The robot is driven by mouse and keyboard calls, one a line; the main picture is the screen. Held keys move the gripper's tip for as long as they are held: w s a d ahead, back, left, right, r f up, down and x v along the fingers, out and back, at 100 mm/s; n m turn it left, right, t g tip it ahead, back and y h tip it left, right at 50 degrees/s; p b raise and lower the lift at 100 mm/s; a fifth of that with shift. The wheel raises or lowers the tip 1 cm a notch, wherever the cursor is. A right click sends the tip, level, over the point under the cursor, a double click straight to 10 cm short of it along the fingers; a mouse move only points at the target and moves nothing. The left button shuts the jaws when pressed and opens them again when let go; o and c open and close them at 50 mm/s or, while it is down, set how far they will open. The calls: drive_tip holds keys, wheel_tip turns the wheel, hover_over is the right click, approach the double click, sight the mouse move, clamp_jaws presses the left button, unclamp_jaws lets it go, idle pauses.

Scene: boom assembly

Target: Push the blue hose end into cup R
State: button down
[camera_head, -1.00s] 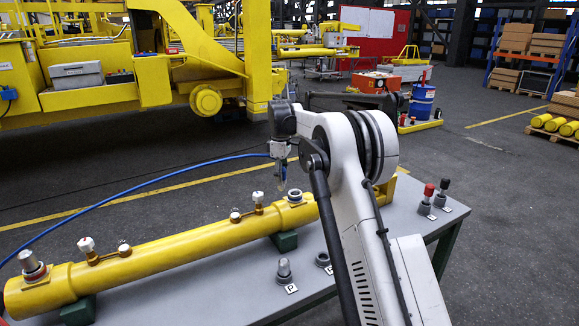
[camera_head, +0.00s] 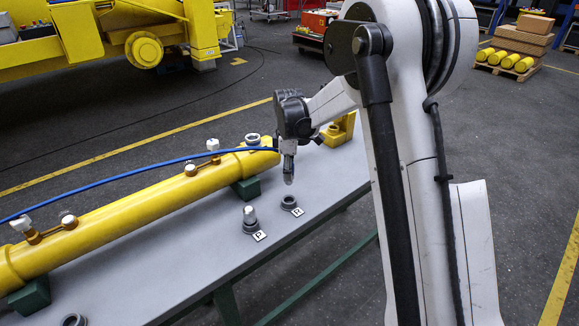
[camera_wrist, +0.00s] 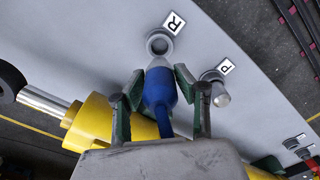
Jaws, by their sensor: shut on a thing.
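My gripper (camera_head: 289,176) is shut on the blue hose end (camera_wrist: 158,92), with one finger on each side of it in the wrist view (camera_wrist: 160,84). The hose end's pale tip points toward cup R. Cup R (camera_head: 289,202) is a dark grey ring on the table beside the label R, and it shows in the wrist view (camera_wrist: 159,43) with its opening visible. In the head view the gripper is just above cup R, with a small gap. The blue hose (camera_head: 120,176) runs off to the left.
Cup P (camera_head: 250,226) stands left of cup R with a silver fitting in it. A yellow cylinder (camera_head: 130,209) with fittings lies along the grey table (camera_head: 190,260) on green blocks. Another ring (camera_head: 73,320) is at the front left edge.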

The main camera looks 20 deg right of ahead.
sight(289, 183)
drive_tip(key=shift+f+b, duration=1)
drive_tip(key=shift+f, duration=1.8)
drive_tip(key=shift+f+b, duration=1.4)
drive_tip(key=shift+f, duration=0.25)
drive_tip(key=c, duration=1.2)
unclamp_jaws()
wheel_tip(289, 183, up, 12)
drive_tip(key=shift+r, duration=0.1)
